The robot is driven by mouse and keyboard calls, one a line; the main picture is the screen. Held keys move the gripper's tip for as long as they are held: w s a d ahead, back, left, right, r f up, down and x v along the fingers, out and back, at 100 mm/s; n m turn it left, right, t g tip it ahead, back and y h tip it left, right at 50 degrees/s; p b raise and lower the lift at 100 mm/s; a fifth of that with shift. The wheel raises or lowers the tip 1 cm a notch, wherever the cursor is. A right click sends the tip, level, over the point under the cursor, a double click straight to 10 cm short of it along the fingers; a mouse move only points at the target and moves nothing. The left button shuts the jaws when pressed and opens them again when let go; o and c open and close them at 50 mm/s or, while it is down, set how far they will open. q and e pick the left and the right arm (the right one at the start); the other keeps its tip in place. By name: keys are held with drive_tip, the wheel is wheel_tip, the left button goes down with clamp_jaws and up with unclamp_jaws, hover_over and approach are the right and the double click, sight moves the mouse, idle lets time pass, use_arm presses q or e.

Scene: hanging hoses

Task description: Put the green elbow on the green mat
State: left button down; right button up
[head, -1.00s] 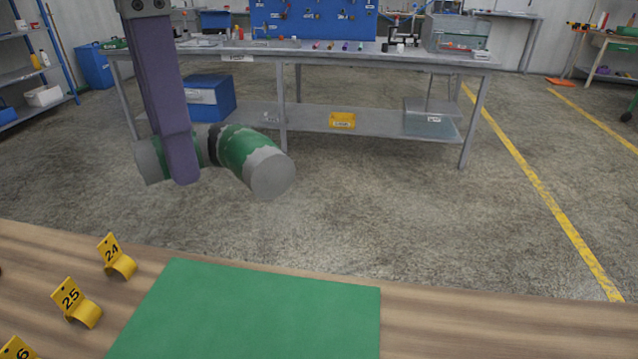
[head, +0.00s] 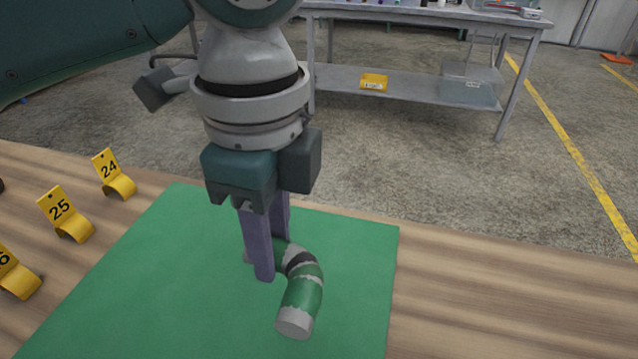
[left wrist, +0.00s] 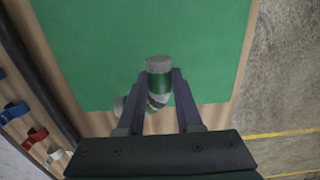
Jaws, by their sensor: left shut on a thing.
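The green elbow (head: 302,290) is a bent green pipe piece with grey ends and a dark band. My left gripper (head: 272,258) points down and is shut on it near one end; the bent part sticks out toward the front right. In the left wrist view the elbow (left wrist: 159,82) shows between the two purple fingers (left wrist: 160,90). The green mat (head: 130,265) lies flat on the wooden table, and the elbow is over it in the head view. I cannot tell whether the elbow touches the mat. My right gripper is not in view.
Yellow numbered markers, such as 24 (head: 115,175) and 25 (head: 66,214), stand left of the mat. The wooden table (head: 500,300) is bare to the right. A grey workbench (head: 420,92) stands across the floor behind.

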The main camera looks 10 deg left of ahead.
sight(311, 323)
use_arm(q)
wheel_tip(311, 323, down, 7)
drive_tip(key=shift+f+b, duration=0.2)
drive_tip(key=shift+b, duration=0.6)
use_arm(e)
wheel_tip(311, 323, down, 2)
